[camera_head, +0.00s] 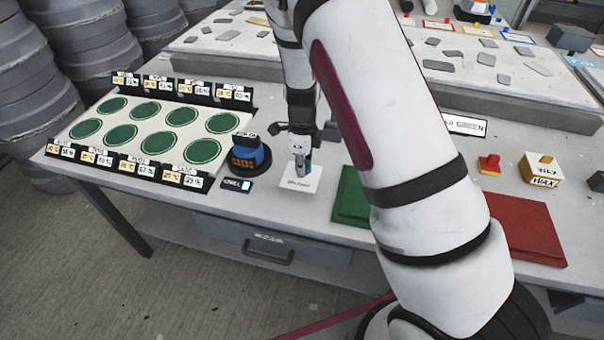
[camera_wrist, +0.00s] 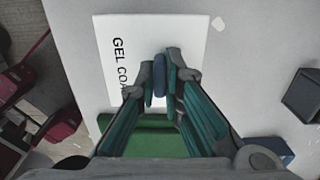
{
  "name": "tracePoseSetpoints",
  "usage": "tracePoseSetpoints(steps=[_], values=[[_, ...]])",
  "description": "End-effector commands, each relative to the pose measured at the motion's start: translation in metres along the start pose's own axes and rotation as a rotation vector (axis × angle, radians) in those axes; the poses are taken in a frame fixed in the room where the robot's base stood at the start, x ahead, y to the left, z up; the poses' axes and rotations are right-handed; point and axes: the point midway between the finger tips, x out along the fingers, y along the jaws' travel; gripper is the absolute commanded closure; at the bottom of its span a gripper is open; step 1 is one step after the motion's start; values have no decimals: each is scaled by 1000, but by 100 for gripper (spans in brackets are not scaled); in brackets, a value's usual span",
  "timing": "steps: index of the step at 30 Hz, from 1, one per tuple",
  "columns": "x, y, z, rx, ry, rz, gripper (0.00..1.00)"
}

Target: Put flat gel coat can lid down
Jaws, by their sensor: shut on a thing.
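My gripper (camera_head: 299,172) points down over a white card (camera_head: 313,181) near the front edge of the table. In the wrist view my gripper (camera_wrist: 165,84) is shut on a narrow dark blue piece, which I take to be the gel coat can lid (camera_wrist: 163,75), seen as a thin strip between the fingertips. Below it lies the white card (camera_wrist: 198,35), printed "GEL COA…", the rest of the print hidden by a finger. Whether the lid touches the card cannot be told. In the head view the lid is too small to make out.
A dark round item with a blue top and orange marks (camera_head: 247,157) stands just left of my gripper. Further left is a board of green discs (camera_head: 120,135) with label stands. A green mat (camera_head: 350,198) lies to the right, then a red mat (camera_head: 527,232).

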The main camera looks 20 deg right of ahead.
Motion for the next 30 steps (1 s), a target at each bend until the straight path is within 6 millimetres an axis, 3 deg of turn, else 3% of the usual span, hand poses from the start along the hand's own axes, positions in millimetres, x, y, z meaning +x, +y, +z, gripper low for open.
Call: tracePoseSetpoints(steps=[9, 20, 21, 23, 30], values=[[35, -4, 1, 2, 0, 0, 100], [39, -5, 2, 1, 0, -1, 100], [39, -5, 2, 1, -1, -1, 85], [38, -5, 2, 1, -1, -1, 72], [39, -5, 2, 0, 0, -1, 72]])
